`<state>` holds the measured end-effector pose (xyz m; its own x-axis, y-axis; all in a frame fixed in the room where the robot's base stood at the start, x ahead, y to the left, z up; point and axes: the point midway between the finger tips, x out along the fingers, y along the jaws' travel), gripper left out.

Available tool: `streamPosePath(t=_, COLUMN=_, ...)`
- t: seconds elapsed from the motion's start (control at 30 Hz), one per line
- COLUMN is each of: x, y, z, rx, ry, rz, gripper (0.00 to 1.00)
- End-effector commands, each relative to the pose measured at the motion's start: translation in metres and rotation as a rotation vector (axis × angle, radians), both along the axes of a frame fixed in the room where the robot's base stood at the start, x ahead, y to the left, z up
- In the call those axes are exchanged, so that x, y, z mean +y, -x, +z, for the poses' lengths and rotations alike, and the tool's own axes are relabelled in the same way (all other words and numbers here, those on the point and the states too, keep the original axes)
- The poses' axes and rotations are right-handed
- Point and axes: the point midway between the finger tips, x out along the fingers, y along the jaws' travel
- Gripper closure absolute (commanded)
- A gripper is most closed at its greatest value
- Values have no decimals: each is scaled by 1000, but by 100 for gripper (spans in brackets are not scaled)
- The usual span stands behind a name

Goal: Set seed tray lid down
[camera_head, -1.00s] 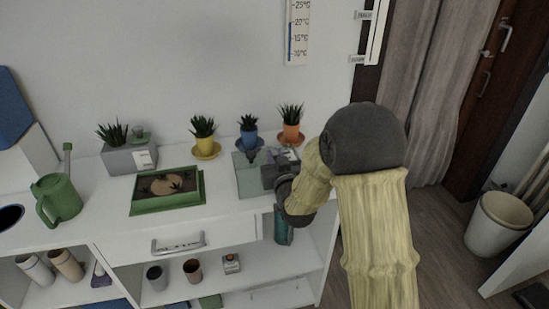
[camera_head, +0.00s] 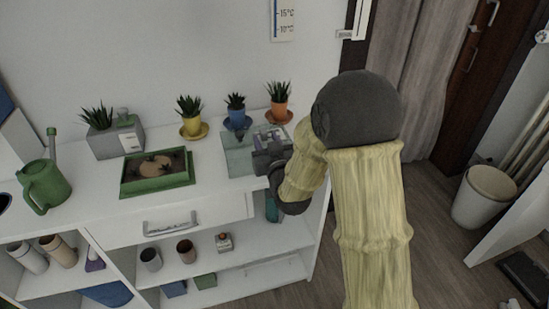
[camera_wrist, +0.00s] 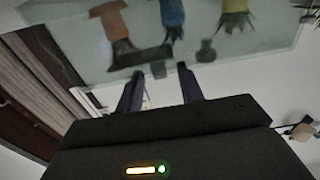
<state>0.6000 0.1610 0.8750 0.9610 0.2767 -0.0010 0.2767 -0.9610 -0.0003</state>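The seed tray lid (camera_head: 236,160) is a clear, pale greenish panel that appears to lie on the white desk top, right of the green seed tray (camera_head: 158,186). In the wrist view the lid (camera_wrist: 235,62) fills the top, with potted plants showing in or through it. A small dark knob-like thing (camera_wrist: 205,53) shows on it. My gripper (camera_head: 266,148) is at the lid's right side. In the wrist view my gripper (camera_wrist: 160,72) has its two fingers apart, their tips at the lid's near edge. I see nothing clearly clamped; exact contact is hidden.
Yellow (camera_head: 190,125), blue (camera_head: 236,118) and orange (camera_head: 279,110) plant pots stand close behind the lid. A grey planter (camera_head: 115,140) and a green watering can (camera_head: 46,185) are at the left. Free desk top lies between tray and lid. Shelves with cups are below.

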Motion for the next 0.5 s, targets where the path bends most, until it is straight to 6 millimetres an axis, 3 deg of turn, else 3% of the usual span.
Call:
streamPosePath(t=0.3, x=-17, y=58, z=0, rx=1, ry=0, rz=0, gripper=63)
streamPosePath(t=0.5, x=-19, y=65, z=-3, rx=-5, ry=-1, rz=-1, gripper=63)
